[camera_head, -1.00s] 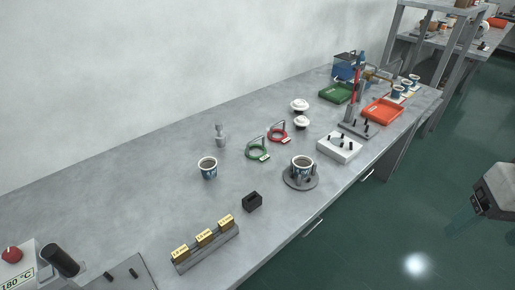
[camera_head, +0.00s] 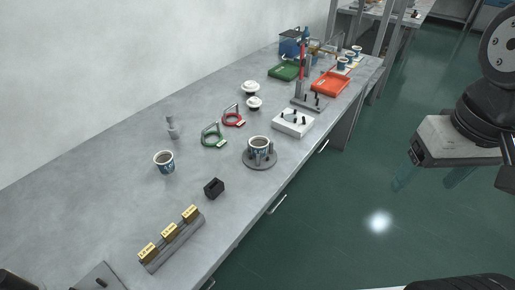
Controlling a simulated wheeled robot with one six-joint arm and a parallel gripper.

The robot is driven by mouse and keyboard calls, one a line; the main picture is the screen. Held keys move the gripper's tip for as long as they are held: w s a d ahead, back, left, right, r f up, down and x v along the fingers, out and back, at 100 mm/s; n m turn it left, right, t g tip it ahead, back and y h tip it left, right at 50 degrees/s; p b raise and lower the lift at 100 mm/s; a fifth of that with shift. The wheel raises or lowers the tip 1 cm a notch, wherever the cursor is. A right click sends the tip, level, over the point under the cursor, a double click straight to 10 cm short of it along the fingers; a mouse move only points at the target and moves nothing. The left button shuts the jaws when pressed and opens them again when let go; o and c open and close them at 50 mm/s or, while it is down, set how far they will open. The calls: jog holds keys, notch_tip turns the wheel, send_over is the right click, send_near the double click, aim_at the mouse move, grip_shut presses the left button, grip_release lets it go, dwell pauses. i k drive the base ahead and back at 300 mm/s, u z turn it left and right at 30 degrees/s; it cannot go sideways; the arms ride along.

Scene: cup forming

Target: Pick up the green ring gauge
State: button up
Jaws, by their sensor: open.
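The green ring gauge (camera_head: 213,138) lies on the grey bench, with an upright handle at its back and a small white label at its front right. The red ring gauge (camera_head: 233,118) lies just behind it to the right. My gripper (camera_head: 428,178) is at the right, over the green floor and well away from the bench and the green ring. Its jaws are open and empty. Nothing covers the green ring.
A paper cup (camera_head: 164,162) stands left of the green ring, with a grey metal piece (camera_head: 172,128) behind it. A cup in a round fixture (camera_head: 260,162) stands to the right. A black block (camera_head: 214,188) and yellow blocks (camera_head: 169,232) are nearer. The bench's left is clear.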

aim_at(219, 144)
jog(key=z, duration=1.45)
jog(key=i, duration=1.45)
jog(key=u, duration=3.15)
jog(key=i, duration=0.5)
jog(key=u, duration=0.05)
